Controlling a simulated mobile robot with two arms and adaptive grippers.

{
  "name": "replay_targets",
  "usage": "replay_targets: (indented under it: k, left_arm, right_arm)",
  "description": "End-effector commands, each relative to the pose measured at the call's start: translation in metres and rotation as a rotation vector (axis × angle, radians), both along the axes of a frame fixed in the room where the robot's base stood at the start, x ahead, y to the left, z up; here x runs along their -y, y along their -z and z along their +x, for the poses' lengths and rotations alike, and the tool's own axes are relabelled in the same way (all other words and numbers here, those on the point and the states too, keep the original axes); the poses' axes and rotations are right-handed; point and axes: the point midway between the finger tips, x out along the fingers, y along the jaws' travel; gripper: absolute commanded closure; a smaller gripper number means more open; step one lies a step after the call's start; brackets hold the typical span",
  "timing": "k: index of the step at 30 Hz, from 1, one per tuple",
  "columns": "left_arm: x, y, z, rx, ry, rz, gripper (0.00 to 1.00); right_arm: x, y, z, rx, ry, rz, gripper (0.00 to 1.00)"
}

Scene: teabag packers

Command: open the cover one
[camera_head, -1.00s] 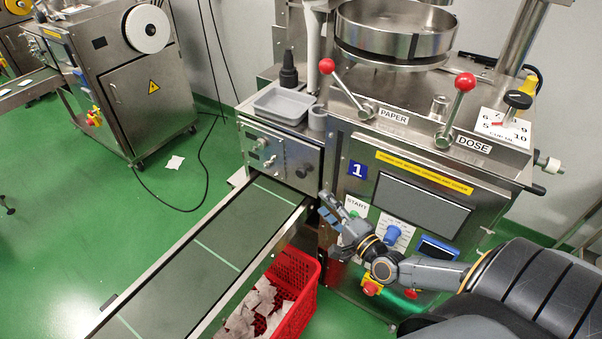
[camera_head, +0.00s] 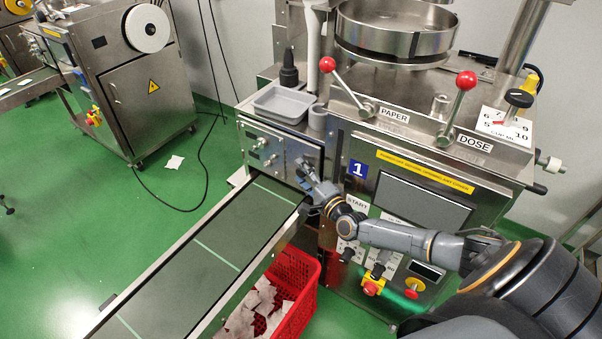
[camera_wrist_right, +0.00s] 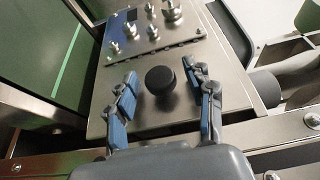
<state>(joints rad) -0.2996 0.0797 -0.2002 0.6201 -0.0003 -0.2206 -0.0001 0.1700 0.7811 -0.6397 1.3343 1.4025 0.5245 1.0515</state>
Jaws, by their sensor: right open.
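The cover of machine one is a steel panel (camera_head: 258,147) at the head of the conveyor, left of the blue "1" label. It also fills the middle of the right wrist view (camera_wrist_right: 136,92). A round black knob (camera_wrist_right: 160,80) sticks out of it. My right gripper (camera_head: 303,168) is in front of the cover's right part and hides the knob in the head view. In the right wrist view its two blue-padded fingers (camera_wrist_right: 160,95) are apart, one on each side of the knob, and not visibly touching it. My left gripper is not in view.
The conveyor (camera_head: 205,245) runs from the cover toward the lower left. A red crate (camera_head: 303,308) with teabags stands beside it. A grey tray (camera_head: 283,103) sits above the cover. Lever handles (camera_head: 465,82) rise from the machine top.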

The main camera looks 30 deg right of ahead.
Motion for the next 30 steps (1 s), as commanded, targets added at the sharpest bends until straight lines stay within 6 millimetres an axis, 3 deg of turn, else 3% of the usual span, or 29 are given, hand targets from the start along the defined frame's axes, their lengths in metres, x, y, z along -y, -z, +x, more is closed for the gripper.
replay_targets:
  k: [12,20,30]
  left_arm:
    - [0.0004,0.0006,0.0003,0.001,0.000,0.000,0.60]
    - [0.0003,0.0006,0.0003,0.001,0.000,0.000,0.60]
    - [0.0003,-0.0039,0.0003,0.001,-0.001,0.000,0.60]
  right_arm:
    - [-0.0005,0.0001,0.0076,0.000,-0.001,0.000,0.47]
    - [-0.0004,0.0001,0.0074,0.000,-0.001,0.000,0.98]
    - [-0.0032,-0.0014,0.0072,0.001,0.007,0.002,1.00]
